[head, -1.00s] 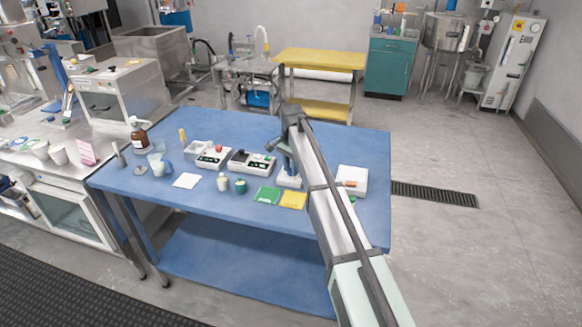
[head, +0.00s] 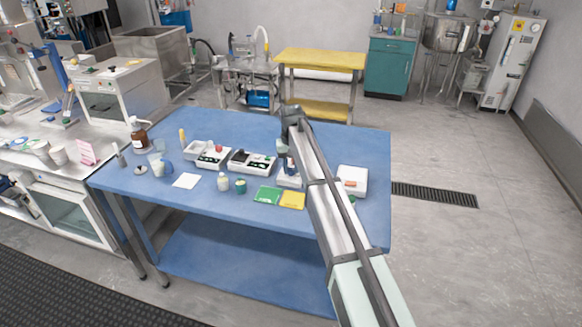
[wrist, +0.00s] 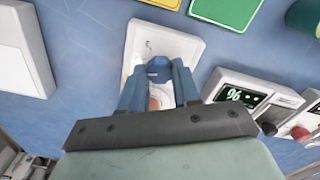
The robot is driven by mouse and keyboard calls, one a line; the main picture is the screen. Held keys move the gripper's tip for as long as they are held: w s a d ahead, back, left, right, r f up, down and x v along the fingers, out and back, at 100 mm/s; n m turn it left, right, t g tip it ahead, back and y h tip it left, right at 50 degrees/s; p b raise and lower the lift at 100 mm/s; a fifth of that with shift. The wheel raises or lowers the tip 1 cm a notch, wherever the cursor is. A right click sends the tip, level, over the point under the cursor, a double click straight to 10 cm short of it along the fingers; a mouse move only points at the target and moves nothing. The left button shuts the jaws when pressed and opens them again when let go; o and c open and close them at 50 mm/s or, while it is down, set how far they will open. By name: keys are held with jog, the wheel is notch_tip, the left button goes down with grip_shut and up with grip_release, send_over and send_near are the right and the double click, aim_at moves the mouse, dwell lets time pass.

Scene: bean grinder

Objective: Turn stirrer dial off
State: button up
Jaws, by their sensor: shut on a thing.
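A small white device (wrist: 178,44) with a raised rim lies under my gripper (wrist: 160,74) in the wrist view. Its white base also shows in the head view (head: 289,182), partly hidden by my arm. My gripper's two blue fingers reach over the device and are shut on a blue, many-sided knob-like piece (wrist: 158,66) between their tips. A small reddish-brown patch shows between the fingers nearer the palm. I cannot tell surely whether the blue piece is the stirrer dial, and no markings on it are readable.
A white unit with a lit display (head: 251,162) stands left of the gripper, beside another white unit (head: 208,154). Green (head: 267,194) and yellow (head: 292,200) cards lie in front. A white box (head: 352,181) is to the right. The blue table's (head: 335,142) back right is clear.

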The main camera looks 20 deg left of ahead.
aim_at(291, 170)
jog(key=n, duration=1.1)
jog(key=shift+n, duration=2)
jog(key=o, duration=1.1)
jog(key=shift+c, duration=0.2)
jog(key=shift+r, duration=0.1)
notch_tip(291, 170, up, 14)
jog(key=shift+f, duration=0.2)
